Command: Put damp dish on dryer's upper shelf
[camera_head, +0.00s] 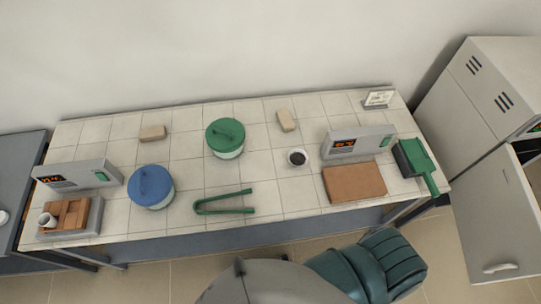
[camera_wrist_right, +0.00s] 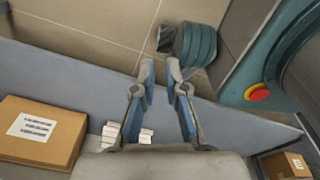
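In the head view, a small white dish (camera_head: 298,163) with dark contents stands on the tiled table, right of the green-lidded pot; I take it to be the damp dish, though dampness cannot be told. A grey cabinet (camera_head: 465,90), likely the dryer, stands at the far right. Its door (camera_head: 495,215) hangs open; its shelves are hidden. In the right wrist view, my right gripper (camera_wrist_right: 160,66) is open, with a narrow gap between its fingertips and nothing in it. It is out of the head view, away from the dish. My left gripper is in neither view.
The table also holds a blue-lidded pot (camera_head: 151,187), a green-lidded pot (camera_head: 225,138), green tongs (camera_head: 224,202), a brown board (camera_head: 354,182), a green tool (camera_head: 416,164), and two display units (camera_head: 360,141) (camera_head: 78,175). A labelled carton (camera_wrist_right: 40,132) shows in the right wrist view.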

